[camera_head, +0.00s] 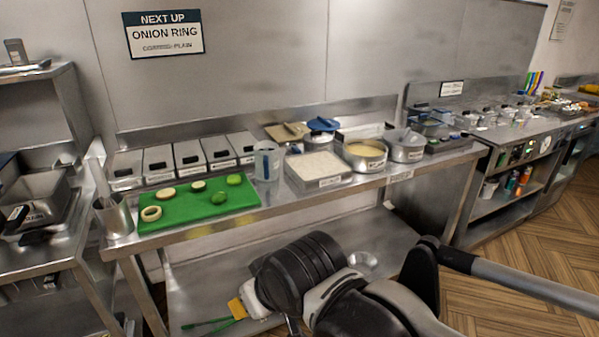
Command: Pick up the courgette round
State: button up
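A green board (178,219) lies on the steel counter at the left with several food pieces on it. Two small green-edged rounds, one at the back middle (198,186) and one near the middle (218,198), look like courgette; I cannot tell for certain which is the courgette round. A pale ring (151,213) lies at the board's left, a pale round (166,193) behind it, and a larger green piece (234,179) at the right. My arm is low in front of the counter, well apart from the board.
Several steel bins (190,156) stand behind the board. A wall sign (164,34) reads "NEXT UP ONION RING". Space above the board is clear.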

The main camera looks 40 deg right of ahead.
aim_at(198, 186)
jog(key=i+z, duration=0.15)
jog(key=i, duration=0.35)
jog(key=i+j+z, duration=0.15)
jog(key=i, duration=0.3)
jog(key=i+j+z, duration=0.15)
jog(key=i, duration=0.35)
jog(key=j, duration=0.1)
